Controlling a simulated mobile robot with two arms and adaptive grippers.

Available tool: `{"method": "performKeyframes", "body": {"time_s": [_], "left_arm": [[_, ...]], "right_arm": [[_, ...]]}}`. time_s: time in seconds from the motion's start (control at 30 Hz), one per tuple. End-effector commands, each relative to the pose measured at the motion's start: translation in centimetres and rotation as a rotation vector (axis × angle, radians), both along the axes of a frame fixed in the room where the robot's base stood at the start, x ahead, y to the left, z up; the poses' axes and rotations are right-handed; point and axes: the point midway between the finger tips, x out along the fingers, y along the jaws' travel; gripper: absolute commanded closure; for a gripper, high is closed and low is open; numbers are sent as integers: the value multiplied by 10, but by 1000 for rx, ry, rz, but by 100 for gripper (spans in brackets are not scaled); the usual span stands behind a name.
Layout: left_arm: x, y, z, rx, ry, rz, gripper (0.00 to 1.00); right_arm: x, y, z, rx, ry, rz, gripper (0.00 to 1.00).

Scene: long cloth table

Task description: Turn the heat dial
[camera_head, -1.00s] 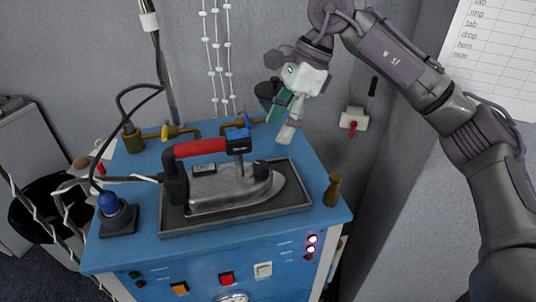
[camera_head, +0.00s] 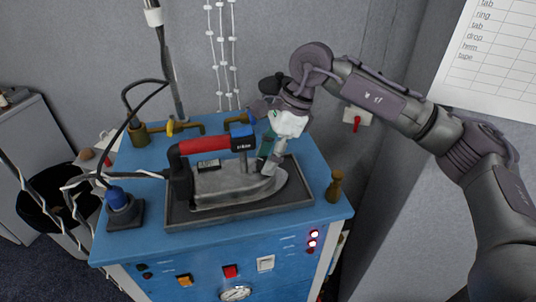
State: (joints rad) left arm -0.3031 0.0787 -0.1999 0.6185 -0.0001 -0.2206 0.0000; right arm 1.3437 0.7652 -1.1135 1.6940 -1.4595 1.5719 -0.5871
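A steam iron (camera_head: 232,188) with a red and black handle (camera_head: 205,145) lies on a dark tray (camera_head: 180,222) on top of the blue cabinet. The black knob near the iron's front, seen a moment ago, is now mostly hidden behind my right gripper; I take it for the heat dial. My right gripper (camera_head: 269,165) points down at that spot, its fingers beside the front end of the handle. I cannot tell whether the fingers are apart or closed, or whether they touch the knob. My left gripper is not in view.
A brass peg (camera_head: 334,187) stands at the cabinet's right edge. A blue-topped fitting (camera_head: 120,205) with a cable stands at the left. Brass pipes (camera_head: 172,129) run along the back. The cabinet front has buttons, red lights (camera_head: 313,239) and a gauge (camera_head: 235,293).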

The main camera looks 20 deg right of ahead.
Motion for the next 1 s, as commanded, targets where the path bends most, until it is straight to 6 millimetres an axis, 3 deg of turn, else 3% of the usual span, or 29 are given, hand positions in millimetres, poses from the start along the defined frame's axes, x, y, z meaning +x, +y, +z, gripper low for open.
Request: {"method": "performKeyframes", "body": {"time_s": [0.03, 0.23, 0.6, 1.0], "left_arm": [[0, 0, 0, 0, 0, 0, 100], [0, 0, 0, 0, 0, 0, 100], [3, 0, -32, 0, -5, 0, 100], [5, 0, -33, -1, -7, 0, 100]], "right_arm": [[0, 0, 0, 0, 0, 0, 68], [0, 0, 0, 0, 0, 0, 99], [-2, 0, -4, -1, -3, -217, 99], [-2, 0, 0, -1, 0, -274, 99]]}}
